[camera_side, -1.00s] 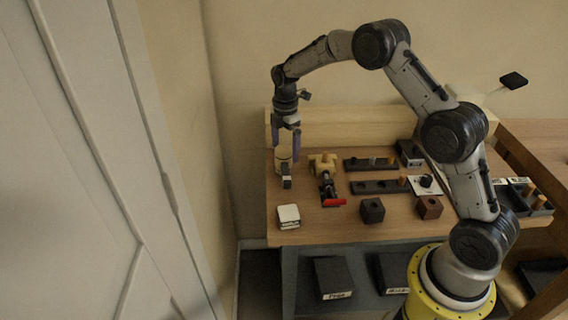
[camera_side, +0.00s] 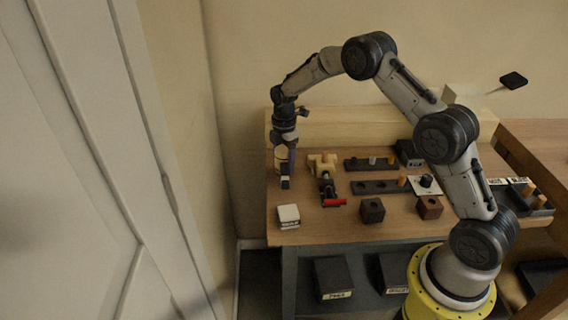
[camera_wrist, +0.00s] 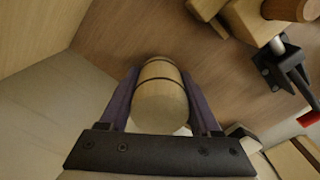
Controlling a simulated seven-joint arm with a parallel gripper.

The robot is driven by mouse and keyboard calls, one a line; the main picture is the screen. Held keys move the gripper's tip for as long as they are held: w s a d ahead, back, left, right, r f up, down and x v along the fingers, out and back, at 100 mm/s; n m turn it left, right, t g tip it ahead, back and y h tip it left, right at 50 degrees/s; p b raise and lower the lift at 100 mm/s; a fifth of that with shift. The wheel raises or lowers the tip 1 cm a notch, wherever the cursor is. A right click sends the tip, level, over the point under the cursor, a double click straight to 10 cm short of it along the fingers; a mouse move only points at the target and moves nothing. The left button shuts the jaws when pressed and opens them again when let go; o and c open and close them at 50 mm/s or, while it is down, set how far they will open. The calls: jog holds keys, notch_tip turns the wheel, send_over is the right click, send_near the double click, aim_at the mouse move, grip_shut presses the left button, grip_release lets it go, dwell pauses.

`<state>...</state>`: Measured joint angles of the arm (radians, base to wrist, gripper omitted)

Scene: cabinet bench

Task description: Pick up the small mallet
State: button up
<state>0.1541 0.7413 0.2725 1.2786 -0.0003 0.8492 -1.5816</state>
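The small mallet shows in the wrist view as a pale wooden, barrel-shaped head (camera_wrist: 160,100) with dark bands. In the side view its pale head (camera_side: 281,154) is at the left end of the bench, with a dark block (camera_side: 285,183) just in front of its base. My gripper (camera_wrist: 160,80) has its two purple fingers on either side of the head. The fingers look open, with very little space beside the head; contact is not clear. In the side view my gripper (camera_side: 281,150) points down over the mallet. Its handle cannot be made out.
A wooden piece with a dark, red-handled clamp (camera_side: 328,185) stands close right of the mallet. A white-topped block (camera_side: 288,216) is in front. Dark racks (camera_side: 378,187) and blocks (camera_side: 372,209) lie farther right. A wooden back board (camera_side: 345,125) rises behind.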

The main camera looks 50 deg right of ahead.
aim_at(284, 148)
grip_shut()
jog(key=shift+r, duration=0.1)
jog(key=shift+w+r, duration=0.1)
jog(key=shift+r, duration=0.35)
notch_tip(284, 148, up, 2)
jog(key=shift+r, duration=0.15)
jog(key=s+a+r, duration=0.2)
jog(key=s+r, duration=0.7)
jog(key=s, duration=0.5)
jog(key=shift+r, duration=0.35)
jog(key=shift+a, duration=0.1)
